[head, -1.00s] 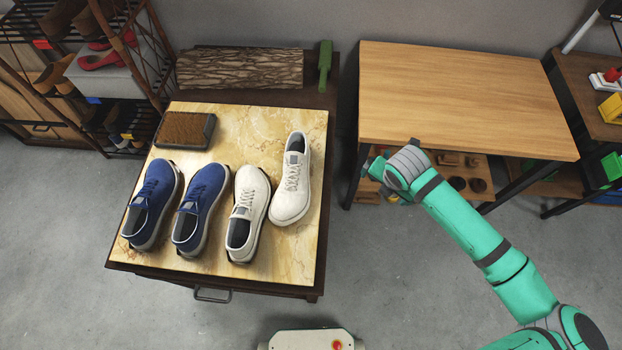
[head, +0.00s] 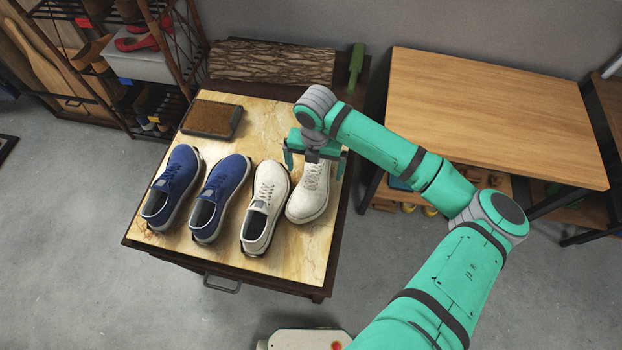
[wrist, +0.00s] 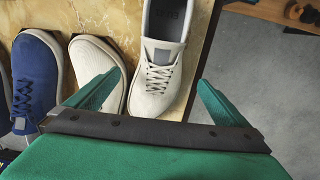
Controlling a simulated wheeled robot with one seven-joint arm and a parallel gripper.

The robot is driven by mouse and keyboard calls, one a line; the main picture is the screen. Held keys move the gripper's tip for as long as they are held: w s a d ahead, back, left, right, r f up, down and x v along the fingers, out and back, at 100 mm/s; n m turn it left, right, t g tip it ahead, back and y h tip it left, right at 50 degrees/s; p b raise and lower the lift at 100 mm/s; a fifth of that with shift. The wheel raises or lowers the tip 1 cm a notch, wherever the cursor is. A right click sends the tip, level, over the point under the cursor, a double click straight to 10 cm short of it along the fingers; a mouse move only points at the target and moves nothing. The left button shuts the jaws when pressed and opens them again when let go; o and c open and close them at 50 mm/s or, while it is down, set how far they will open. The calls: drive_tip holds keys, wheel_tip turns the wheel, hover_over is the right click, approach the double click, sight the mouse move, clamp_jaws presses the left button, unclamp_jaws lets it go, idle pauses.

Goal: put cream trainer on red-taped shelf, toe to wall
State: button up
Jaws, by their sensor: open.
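Two cream trainers are on the marble-topped cabinet (head: 225,255). The right cream trainer (head: 308,198) has its toe to the front and its heel to the back; its rear is partly hidden by my gripper. The left cream trainer (head: 264,205) faces the other way, toe to the back. My gripper (head: 314,167) is open above the right cream trainer. In the wrist view, its fingers are on either side of that trainer (wrist: 162,70), not closed on it. The rack at top left has a red tape mark (head: 85,22) on an upper shelf edge.
Two blue trainers (head: 172,190) (head: 220,195) stand left of the cream ones. A brown brush-like block (head: 212,118) lies behind them. Red shoes (head: 145,38) are on the rack. A wooden table (head: 490,110) stands at right, its top clear.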

drive_tip(key=shift+w+a+f, duration=0.1)
drive_tip(key=shift+f, duration=3.55)
drive_tip(key=c, duration=1.3)
drive_tip(key=shift+c, duration=0.4)
drive_tip(key=shift+r, duration=0.15)
